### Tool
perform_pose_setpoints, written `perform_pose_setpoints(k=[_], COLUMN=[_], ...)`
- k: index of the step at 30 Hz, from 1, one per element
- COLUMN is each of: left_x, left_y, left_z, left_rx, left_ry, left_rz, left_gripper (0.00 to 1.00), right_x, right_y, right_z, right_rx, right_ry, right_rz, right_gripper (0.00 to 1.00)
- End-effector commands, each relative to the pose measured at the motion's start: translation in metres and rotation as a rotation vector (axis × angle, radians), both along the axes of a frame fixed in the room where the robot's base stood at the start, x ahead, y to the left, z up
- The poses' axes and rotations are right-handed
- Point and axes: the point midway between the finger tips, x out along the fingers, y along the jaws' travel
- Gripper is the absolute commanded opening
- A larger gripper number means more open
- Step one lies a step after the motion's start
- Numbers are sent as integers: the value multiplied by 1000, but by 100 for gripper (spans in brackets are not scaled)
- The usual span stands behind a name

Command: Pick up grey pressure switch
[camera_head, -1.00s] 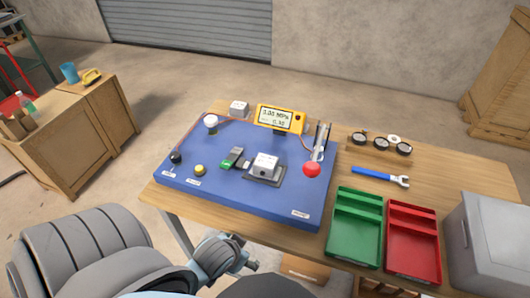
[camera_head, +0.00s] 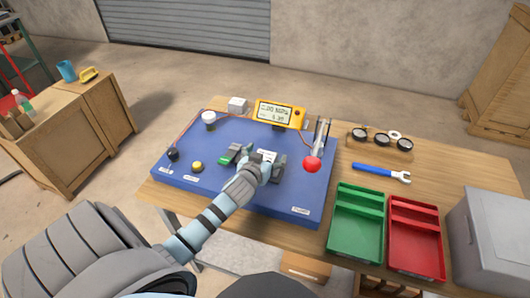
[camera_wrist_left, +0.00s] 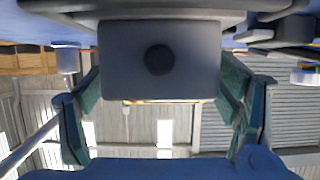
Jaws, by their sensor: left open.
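The grey pressure switch (camera_head: 267,155), a light grey box, sits on the blue board (camera_head: 295,208) and is partly hidden by my left gripper. In the left wrist view the switch (camera_wrist_left: 160,85) shows its face with a dark round hole, close up. My left gripper (camera_head: 263,168) is at the switch, fingers open. In the wrist view the fingers of this gripper (camera_wrist_left: 160,112) stand apart to the left and right of the box, with no clear contact. My right gripper is not in view.
A green-and-grey part (camera_head: 230,157) lies left of the switch. Green (camera_head: 356,237) and red (camera_head: 415,262) trays and a blue wrench (camera_head: 380,173) lie to the right.

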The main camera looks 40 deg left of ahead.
Motion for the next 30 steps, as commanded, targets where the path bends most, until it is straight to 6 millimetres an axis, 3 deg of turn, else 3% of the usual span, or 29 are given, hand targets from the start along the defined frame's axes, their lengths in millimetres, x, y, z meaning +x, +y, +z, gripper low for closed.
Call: perform_pose_setpoints(k=[3,10,21,26,27,30], left_x=[16,19,18,18,18,18], left_y=[5,6,7,6,6,7], left_z=[-9,-9,-10,-10,-10,-10], left_rx=[-1,-1,0,1,1,1], left_ry=[0,1,3,5,3,4], left_rz=[0,-1,0,0,-1,0], left_gripper=[82,80,23,22,16,16], right_x=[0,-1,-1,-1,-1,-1], right_y=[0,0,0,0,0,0], right_z=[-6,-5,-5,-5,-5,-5], right_rx=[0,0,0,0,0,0], right_ry=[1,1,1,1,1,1], right_rz=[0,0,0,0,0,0], right_gripper=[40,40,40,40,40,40])
